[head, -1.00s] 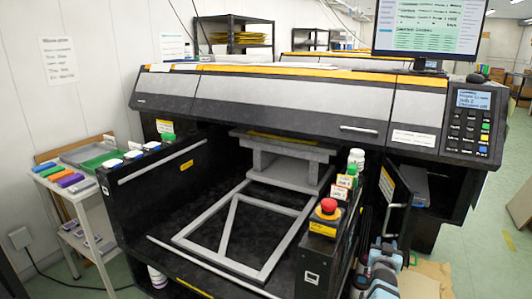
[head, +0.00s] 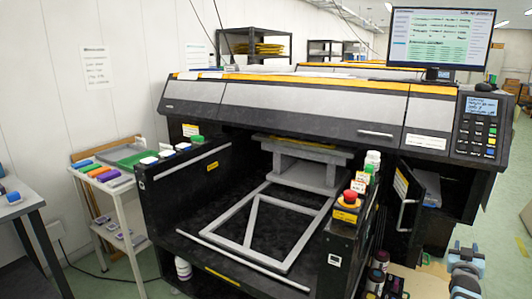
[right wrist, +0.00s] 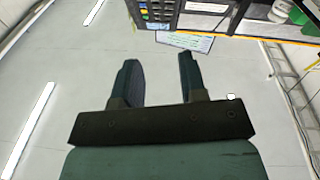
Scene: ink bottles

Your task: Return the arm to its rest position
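My right arm shows at the lower right edge of the head view, to the right of the printer. In the right wrist view my right gripper (right wrist: 158,62) has its two dark fingers well apart, with nothing between them. It is open and empty, pointing toward a keypad panel (right wrist: 157,10) at the top. Dark ink bottles (head: 376,278) stand low beside the printer's front right corner, to the left of my right arm. My left gripper is not in view.
The large printer (head: 300,103) fills the middle, with a grey frame (head: 228,222) on its bed and a red button (head: 350,196) at its front right. A small open cabinet door (head: 408,200) is at right. A white side table (head: 132,212) and another table (head: 25,205) stand at left.

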